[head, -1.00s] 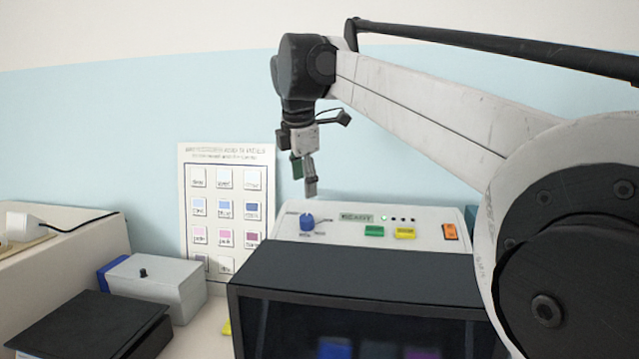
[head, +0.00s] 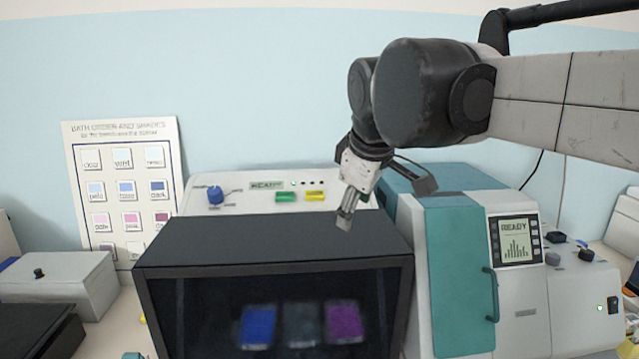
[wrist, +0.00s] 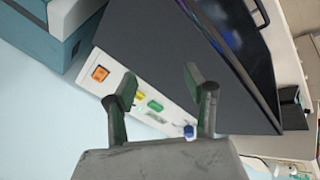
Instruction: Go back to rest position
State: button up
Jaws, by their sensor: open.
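My gripper (head: 347,217) hangs from my raised arm in the head view, tilted, in front of the white control panel and over the top right of the black cabinet. In the wrist view my gripper (wrist: 166,92) shows two fingers spread apart with nothing between them. The black cabinet (head: 270,240) has a dark glass front with blurred blue, grey and magenta shapes behind it. It also shows in the wrist view (wrist: 175,45).
A teal and white machine (head: 455,260) with a READY screen stands right of the cabinet. The control panel (head: 260,200) has a blue knob and coloured buttons. A chart (head: 125,185) leans at the wall. A grey box (head: 60,285) stands left.

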jog(key=s+d+f+m+t, duration=0.1)
jog(key=s+d+f+m, duration=0.55)
jog(key=s+f, duration=0.3)
jog(key=s+d+f+m, duration=0.5)
jog(key=s+d+f, duration=0.2)
jog(key=s+f, duration=0.25)
notch_tip(320, 180, down, 10)
jog(key=b, duration=1)
jog(key=shift+d+h, duration=0.15)
jog(key=shift+h, duration=0.25)
